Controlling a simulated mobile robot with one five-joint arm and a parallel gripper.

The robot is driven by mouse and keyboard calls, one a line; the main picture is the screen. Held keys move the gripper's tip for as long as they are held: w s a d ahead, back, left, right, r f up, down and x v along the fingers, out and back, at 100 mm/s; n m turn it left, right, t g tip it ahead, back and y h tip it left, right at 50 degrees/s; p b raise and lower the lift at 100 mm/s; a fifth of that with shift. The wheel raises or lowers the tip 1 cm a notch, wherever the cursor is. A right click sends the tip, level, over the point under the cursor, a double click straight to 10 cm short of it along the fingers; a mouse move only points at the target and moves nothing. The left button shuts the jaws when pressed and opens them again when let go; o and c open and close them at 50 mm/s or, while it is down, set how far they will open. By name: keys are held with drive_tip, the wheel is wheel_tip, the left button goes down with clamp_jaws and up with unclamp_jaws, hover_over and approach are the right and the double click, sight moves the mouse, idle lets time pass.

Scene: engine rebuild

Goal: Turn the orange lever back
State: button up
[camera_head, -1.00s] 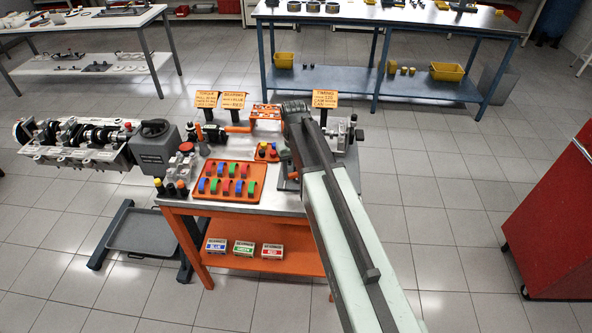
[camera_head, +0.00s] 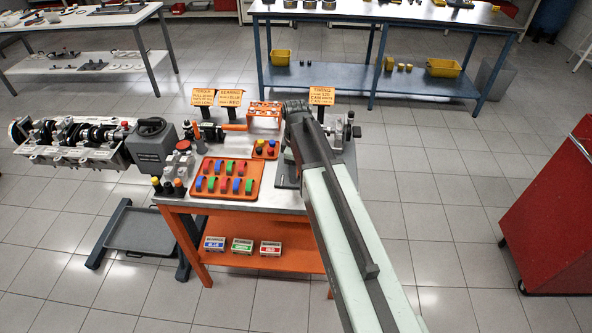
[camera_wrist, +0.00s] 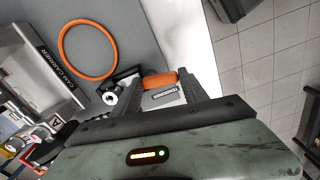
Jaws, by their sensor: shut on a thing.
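The orange lever (camera_wrist: 161,79) shows in the wrist view as a short, rounded orange bar. It lies between the two dark fingers of my gripper (camera_wrist: 158,92), which is shut on it. A small metal and black fitting with a pale label is just beside it. In the head view my own arm covers the lever and the gripper's fingers, over the right part of the workbench (camera_head: 282,201).
A large orange ring (camera_wrist: 88,50) lies on the grey surface near the gripper, with a grey cam carrier (camera_wrist: 42,58) left of it. An orange tray (camera_head: 228,196) of coloured pieces is left of my arm. A red cabinet (camera_head: 548,200) stands right, with open floor between.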

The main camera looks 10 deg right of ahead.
drive_tip(key=n, duration=0.5)
drive_tip(key=shift+s+d+n, duration=0.25)
drive_tip(key=shift+d+n, duration=0.05)
drive_tip(key=n, duration=0.4)
drive_tip(key=shift+w+d, duration=0.1)
drive_tip(key=shift+d, duration=0.25)
drive_tip(key=n, duration=0.5)
drive_tip(key=shift+w+d+f, duration=0.1)
drive_tip(key=shift+w+d, duration=0.1)
drive_tip(key=shift+d, duration=0.1)
drive_tip(key=n, duration=0.4)
drive_tip(key=shift+w+d+n, duration=0.2)
drive_tip(key=shift+w+n, duration=0.1)
drive_tip(key=o, duration=1.4)
